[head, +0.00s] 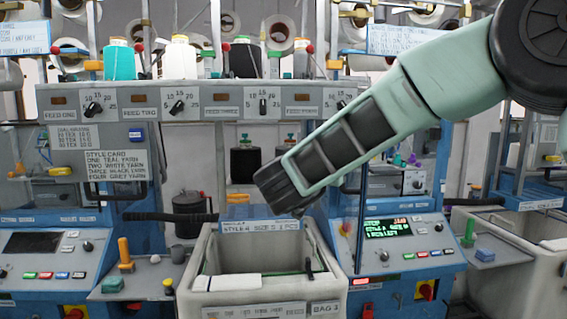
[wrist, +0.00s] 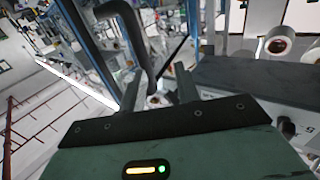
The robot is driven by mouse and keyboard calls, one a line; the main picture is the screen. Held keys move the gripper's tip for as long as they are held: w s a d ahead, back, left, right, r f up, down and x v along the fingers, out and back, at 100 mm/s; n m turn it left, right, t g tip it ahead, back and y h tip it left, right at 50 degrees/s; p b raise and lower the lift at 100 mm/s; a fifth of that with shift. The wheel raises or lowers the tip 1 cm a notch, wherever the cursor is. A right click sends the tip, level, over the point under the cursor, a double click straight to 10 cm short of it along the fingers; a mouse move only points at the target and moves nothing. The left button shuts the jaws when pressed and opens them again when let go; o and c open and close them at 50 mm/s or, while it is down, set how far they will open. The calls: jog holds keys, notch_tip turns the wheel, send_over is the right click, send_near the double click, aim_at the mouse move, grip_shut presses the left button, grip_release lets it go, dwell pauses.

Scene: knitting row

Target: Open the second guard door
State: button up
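In the head view my arm reaches from the upper right to the middle, its dark wrist end in front of the second machine; the fingertips cannot be made out there. In the wrist view my gripper (wrist: 158,88) has its two dark fingers apart. A thick black bent bar, looking like a door handle (wrist: 132,38), runs down toward the gap between them; I cannot tell whether it touches. The second machine's clear guard door (head: 345,222) is partly hidden by my arm, and I cannot tell whether it is ajar. A black handle (head: 352,187) shows beside my arm.
A grey bin (head: 262,310) stands in front, below my wrist. The second machine's control panel (head: 395,245) has a lit green screen. A style card (head: 103,165) hangs at left.

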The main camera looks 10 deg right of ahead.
jog(key=s+a+p, duration=0.1)
jog(key=a+p, duration=0.1)
jog(key=a, duration=0.8)
jog(key=shift+a+p, duration=0.2)
jog(key=shift+p, duration=0.15)
dwell(0.4)
dwell(0.3)
